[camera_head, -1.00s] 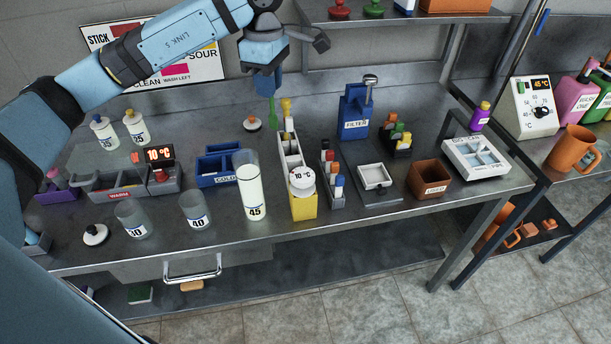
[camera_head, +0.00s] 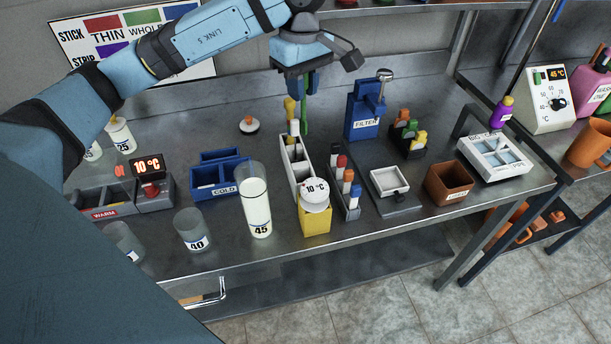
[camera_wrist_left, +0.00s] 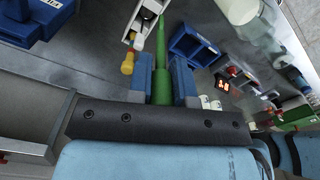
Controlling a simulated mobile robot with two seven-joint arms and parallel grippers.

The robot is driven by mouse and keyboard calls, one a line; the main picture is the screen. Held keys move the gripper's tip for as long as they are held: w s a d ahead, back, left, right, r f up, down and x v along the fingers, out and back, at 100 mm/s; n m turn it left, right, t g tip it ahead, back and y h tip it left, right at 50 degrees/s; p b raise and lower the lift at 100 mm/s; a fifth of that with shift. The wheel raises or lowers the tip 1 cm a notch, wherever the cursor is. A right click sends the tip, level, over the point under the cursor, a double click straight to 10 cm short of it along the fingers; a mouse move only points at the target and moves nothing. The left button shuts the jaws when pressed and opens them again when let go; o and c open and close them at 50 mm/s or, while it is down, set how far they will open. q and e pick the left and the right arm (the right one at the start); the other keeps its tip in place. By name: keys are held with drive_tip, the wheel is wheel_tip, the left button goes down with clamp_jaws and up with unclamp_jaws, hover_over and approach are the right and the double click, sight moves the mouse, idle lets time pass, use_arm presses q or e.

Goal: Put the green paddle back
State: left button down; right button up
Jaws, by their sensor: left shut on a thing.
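My left gripper (camera_head: 302,88) points down at the back of the steel bench and is shut on the green paddle (camera_head: 304,118). The paddle hangs upright, its lower end at the far end of the narrow white rack (camera_head: 305,164) with a yellow front. I cannot tell whether its tip is inside a slot or just behind the rack. A yellow-topped paddle (camera_head: 290,106) stands in the rack, left of the green one. In the left wrist view the green paddle (camera_wrist_left: 161,55) runs out between the blue fingers, beside the rack (camera_wrist_left: 146,12). My right gripper is not in view.
A blue filter stand (camera_head: 362,115) stands right of the rack. A blue cold tray (camera_head: 217,178) and a tall cylinder marked 45 (camera_head: 256,205) are on its left. A marker holder (camera_head: 345,190) is close on its right. Bare bench lies behind the rack.

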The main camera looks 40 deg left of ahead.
use_arm(q)
wheel_tip(320, 180, down, 19)
drive_tip(key=p, duration=0.1)
idle(0.3)
drive_tip(key=shift+f+b, duration=0.2)
drive_tip(key=shift+b, duration=0.1)
drive_tip(key=c, duration=1)
unclamp_jaws()
drive_tip(key=shift+r, duration=0.1)
drive_tip(key=shift+c, duration=0.2)
